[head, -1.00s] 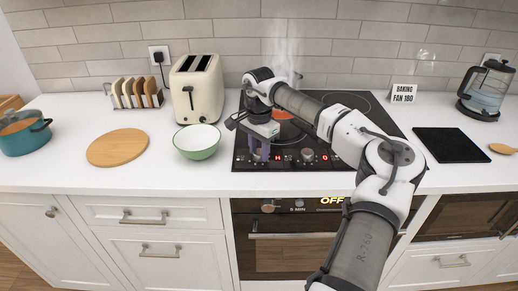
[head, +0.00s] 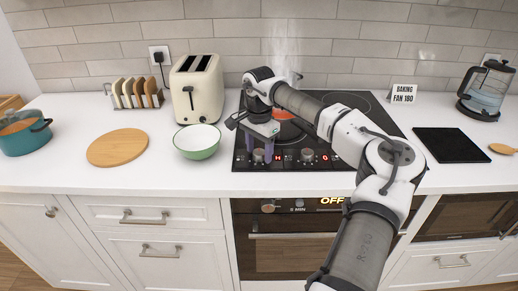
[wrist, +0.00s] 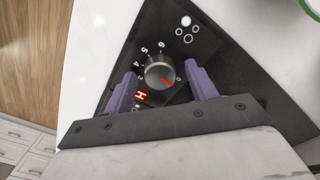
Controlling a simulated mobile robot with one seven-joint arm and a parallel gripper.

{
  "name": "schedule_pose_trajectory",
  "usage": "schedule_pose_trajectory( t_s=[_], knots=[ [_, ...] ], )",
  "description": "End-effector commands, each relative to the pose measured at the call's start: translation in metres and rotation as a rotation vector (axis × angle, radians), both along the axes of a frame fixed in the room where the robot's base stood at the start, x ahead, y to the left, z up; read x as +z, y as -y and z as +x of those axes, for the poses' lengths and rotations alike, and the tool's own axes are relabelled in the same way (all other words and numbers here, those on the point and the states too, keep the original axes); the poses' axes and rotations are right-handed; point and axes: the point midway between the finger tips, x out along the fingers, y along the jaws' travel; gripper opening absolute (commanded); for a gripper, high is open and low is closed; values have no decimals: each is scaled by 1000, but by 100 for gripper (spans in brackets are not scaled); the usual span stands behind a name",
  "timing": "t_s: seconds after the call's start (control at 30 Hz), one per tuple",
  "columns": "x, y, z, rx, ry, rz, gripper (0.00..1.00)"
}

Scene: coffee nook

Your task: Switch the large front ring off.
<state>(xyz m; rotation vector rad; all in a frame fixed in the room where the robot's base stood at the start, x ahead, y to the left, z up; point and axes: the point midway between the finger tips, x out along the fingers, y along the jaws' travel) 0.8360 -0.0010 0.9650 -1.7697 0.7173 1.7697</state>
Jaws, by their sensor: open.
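The left knob (head: 258,155) of the black hob (head: 345,163) is silver with a red pointer mark. In the wrist view the knob (wrist: 158,70) has its red mark turned toward the 0 of the printed scale. A red H shows on the display (wrist: 140,97) beside it. My gripper (head: 258,158) is open, with one purple finger on each side of this knob. In the wrist view the fingers of my gripper (wrist: 160,76) stand apart from it. An orange-red ring (head: 286,114) shows on the hob, partly hidden by my arm.
A second knob (head: 307,156) with a red 0 display (head: 324,156) is to the right. A green-white bowl (head: 197,141) stands close left of the hob, with a cream toaster (head: 197,88) behind. Steam rises behind my arm. The front counter edge is clear.

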Motion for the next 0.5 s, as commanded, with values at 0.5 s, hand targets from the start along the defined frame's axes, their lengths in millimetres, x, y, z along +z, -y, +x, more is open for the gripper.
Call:
schedule_pose_trajectory(
  t_s=[0.5],
  knots=[
    [97, 0, 1, -1, 4, 0, 57]
  ],
)
